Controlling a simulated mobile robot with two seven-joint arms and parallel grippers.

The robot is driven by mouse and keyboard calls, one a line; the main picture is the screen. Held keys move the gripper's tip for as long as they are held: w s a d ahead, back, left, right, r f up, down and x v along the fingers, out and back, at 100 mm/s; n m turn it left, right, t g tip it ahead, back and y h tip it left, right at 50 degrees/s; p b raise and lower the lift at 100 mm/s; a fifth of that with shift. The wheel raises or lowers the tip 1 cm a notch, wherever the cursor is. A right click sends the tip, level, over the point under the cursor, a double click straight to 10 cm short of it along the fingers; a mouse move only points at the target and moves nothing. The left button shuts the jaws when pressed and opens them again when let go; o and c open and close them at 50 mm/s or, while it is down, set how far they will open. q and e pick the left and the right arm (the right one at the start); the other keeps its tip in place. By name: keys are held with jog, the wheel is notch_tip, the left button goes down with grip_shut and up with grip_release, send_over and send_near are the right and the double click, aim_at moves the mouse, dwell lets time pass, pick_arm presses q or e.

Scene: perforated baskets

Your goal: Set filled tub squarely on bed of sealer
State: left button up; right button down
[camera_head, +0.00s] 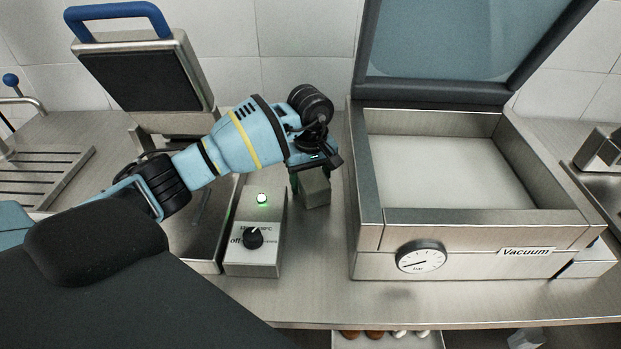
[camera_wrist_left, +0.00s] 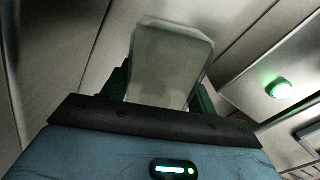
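The tub (camera_head: 315,190) is a small grey box in the head view, below my left gripper (camera_head: 311,170), between the control box and the sealer. In the left wrist view the tub (camera_wrist_left: 168,62) shows a pale, cloudy top and sits between the two green fingers, which appear to press its sides. My left gripper is shut on it. What is inside the tub cannot be made out. The vacuum sealer (camera_head: 455,243) stands to the right with its lid raised, and its pale bed (camera_head: 450,172) is bare. My right gripper is not in view.
A control box (camera_head: 254,256) with a knob and a lit green lamp stands left of the tub. A steel machine with a blue handle (camera_head: 118,16) is at the back left. The sealer's raised rim (camera_head: 425,216) surrounds its bed. The raised lid (camera_head: 450,45) stands behind.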

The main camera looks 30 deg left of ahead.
aim_at(310, 173)
pick_arm(q)
jog(key=shift+o, duration=0.2)
jog(key=shift+r, duration=0.15)
jog(key=shift+r, duration=0.3)
jog(key=shift+o, duration=0.3)
notch_tip(310, 173, up, 12)
jog(key=shift+f, duration=0.25)
